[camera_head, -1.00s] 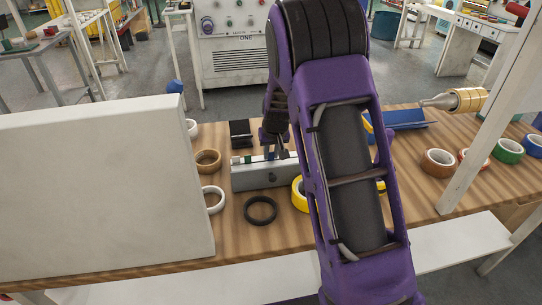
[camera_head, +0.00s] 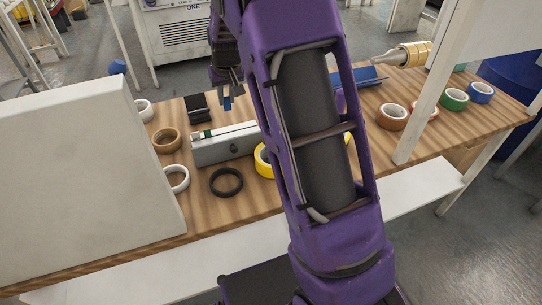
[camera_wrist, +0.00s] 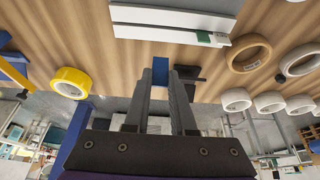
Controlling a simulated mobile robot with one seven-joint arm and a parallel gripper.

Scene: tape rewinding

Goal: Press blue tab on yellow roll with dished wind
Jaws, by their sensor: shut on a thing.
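My gripper (camera_head: 228,88) is shut on a small blue tab (camera_head: 227,104), held above the table behind the grey block (camera_head: 225,148). In the wrist view the tab (camera_wrist: 160,70) sits between the fingertips of my gripper (camera_wrist: 161,84). A yellow roll (camera_head: 262,160) lies right of the block, partly hidden by my arm. More yellow (camera_head: 347,139) shows at the arm's other side. The wrist view shows one yellow roll (camera_wrist: 71,82) left of the gripper, apart from the tab. I cannot tell which roll has the dished wind.
Brown (camera_head: 166,140), white (camera_head: 176,178) and black (camera_head: 227,182) rings surround the block. A black object (camera_head: 198,108) stands behind it. A white panel (camera_head: 85,165) stands left. A blue tray (camera_head: 360,77) and a spindle with yellow tape (camera_head: 415,54) are at the right.

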